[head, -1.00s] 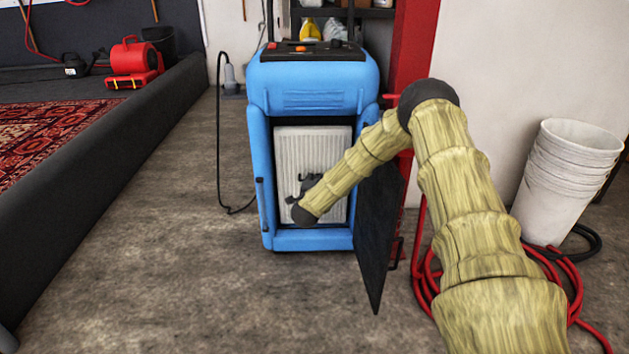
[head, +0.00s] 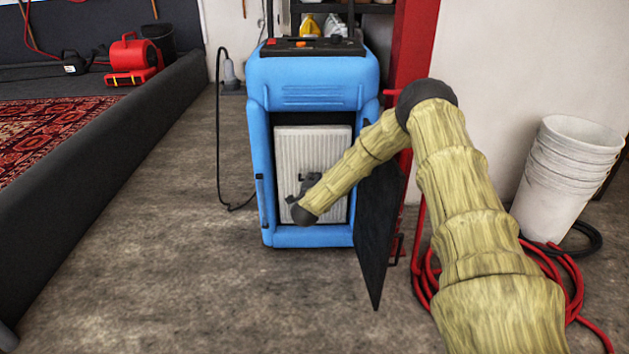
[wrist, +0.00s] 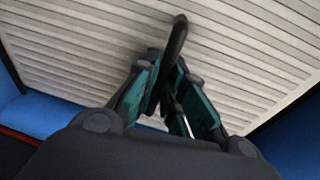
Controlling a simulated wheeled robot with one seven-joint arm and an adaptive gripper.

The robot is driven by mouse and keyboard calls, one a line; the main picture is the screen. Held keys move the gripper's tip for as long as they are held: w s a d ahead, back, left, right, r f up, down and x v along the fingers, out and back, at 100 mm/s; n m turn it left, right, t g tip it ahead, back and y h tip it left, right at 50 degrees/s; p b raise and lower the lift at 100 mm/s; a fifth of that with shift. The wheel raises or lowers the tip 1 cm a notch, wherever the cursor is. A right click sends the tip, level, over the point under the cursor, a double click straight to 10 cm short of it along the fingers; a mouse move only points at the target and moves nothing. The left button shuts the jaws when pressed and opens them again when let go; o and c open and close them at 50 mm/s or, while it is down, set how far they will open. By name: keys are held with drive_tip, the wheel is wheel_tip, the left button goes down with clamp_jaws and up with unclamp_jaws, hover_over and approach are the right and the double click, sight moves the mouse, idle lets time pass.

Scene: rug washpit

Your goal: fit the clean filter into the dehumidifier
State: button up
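The blue dehumidifier (head: 313,90) stands upright on the floor, its front bay open and its dark door (head: 377,235) swung out to the right. The pale pleated filter (head: 310,145) stands upright within the bay opening, with a dark gap above it. Whether it is fully seated I cannot tell. My gripper (head: 305,184) is in front of the filter's lower middle. In the wrist view my gripper (wrist: 176,92) has its fingers closed together around a dark bar-like handle (wrist: 178,38) on the ribbed filter face (wrist: 90,45). The fingers hide the handle's lower part.
A stack of white buckets (head: 568,180) and a coiled red hose (head: 565,280) are at right. A red post (head: 412,50) stands behind the door. A black cord (head: 219,150) hangs left of the machine. A low dark wall (head: 110,190) borders the rug. Floor in front is clear.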

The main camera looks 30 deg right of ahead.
drive_tip(key=o, duration=0.4)
drive_tip(key=shift+c, duration=0.2)
drive_tip(key=v, duration=1.2)
drive_tip(key=shift+r, duration=0.1)
